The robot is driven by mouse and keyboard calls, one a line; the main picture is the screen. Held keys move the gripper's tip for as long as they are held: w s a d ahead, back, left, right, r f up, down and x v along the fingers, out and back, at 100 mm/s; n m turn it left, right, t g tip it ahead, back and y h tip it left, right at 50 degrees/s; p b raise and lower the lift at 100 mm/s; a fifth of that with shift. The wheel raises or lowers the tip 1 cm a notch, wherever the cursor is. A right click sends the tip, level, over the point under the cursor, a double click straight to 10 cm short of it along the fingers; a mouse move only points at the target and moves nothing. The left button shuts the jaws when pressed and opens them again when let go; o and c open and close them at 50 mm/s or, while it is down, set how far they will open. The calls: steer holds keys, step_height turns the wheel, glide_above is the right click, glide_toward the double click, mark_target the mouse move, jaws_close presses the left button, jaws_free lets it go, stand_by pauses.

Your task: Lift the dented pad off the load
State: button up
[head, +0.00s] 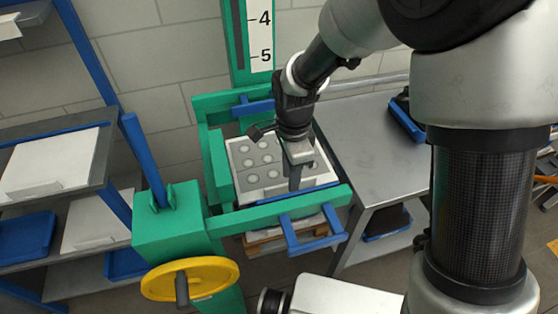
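The dented pad (245,170) is a grey sheet with several pale round spots. It lies flat, with pale edges around it, inside a green frame (240,222). The load under the pad is mostly hidden; a blue strip (318,192) shows along its front right edge. My gripper (295,184) points down over the right part of the pad and covers some of it. I cannot tell whether its fingertips touch the pad, nor whether they are open or shut.
A green post (238,45) with a number scale stands behind. A yellow handwheel (191,279) sticks out in front. Blue forks (312,234) hang at the frame's front. A shelf rack (100,165) stands left and a grey metal table (372,150) right, its near top clear.

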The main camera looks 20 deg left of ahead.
steer(key=shift+f, duration=0.95)
steer(key=shift+c, duration=0.2)
jaws_close()
steer(key=shift+w+r, duration=0.1)
steer(key=shift+r, duration=0.05)
